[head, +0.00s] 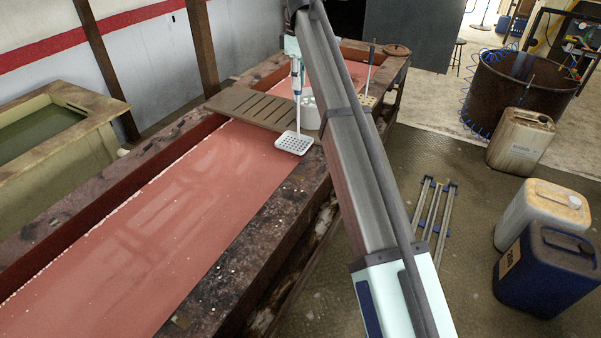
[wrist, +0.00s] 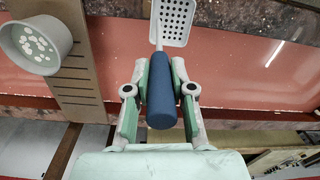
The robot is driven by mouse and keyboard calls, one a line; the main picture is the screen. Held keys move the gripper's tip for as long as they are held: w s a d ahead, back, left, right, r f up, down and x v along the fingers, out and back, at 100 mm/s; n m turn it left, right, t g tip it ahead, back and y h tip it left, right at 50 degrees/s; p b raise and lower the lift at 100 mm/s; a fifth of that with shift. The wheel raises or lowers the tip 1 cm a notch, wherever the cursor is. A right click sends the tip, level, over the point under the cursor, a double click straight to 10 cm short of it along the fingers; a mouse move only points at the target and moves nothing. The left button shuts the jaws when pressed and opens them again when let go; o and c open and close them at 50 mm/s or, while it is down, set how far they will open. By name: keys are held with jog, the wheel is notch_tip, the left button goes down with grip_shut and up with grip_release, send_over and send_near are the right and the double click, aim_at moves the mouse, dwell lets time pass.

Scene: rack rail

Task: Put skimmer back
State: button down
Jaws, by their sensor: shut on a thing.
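The skimmer has a white perforated square head (head: 294,143) on a thin stem and a blue handle. In the wrist view its handle (wrist: 162,92) lies between the two fingers of my gripper (wrist: 160,72), which is shut on it. The skimmer's head shows at the top of the wrist view (wrist: 176,20). In the head view my gripper (head: 297,62) is above the tank's far part, with the skimmer hanging head down near the tank's right rim. I cannot tell whether the head touches anything.
A long tank of red liquid has a rusty rim (head: 250,238). A slatted board (head: 246,107) crosses it. A grey-white pot (wrist: 38,42) with white pieces inside stands on the board. A perforated tan block (head: 368,101) with an upright rod is beyond my arm. Several jerrycans (head: 545,268) stand on the floor at right.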

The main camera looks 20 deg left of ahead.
notch_tip(320, 180, down, 6)
jog(key=b, duration=0.5)
jog(key=p, duration=0.2)
send_over(299, 139)
notch_tip(299, 139, down, 8)
jog(key=shift+r, duration=0.1)
jog(key=shift+w+a+f+p, duration=0.1)
jog(key=shift+f+p, duration=0.3)
jog(key=shift+f, duration=1.05)
jog(key=shift+w+f+p, duration=0.1)
jog(key=shift+f+p, duration=0.25)
jog(key=shift+f, duration=1.05)
jog(key=c, duration=1.4)
grip_release()
jog(key=shift+f, duration=0.2)
jog(key=o, duration=0.4)
jog(key=shift+s, duration=0.1)
jog(key=shift+r, duration=0.15)
notch_tip(299, 139, up, 12)
jog(key=b, duration=0.3)
jog(key=shift+r, duration=0.1)
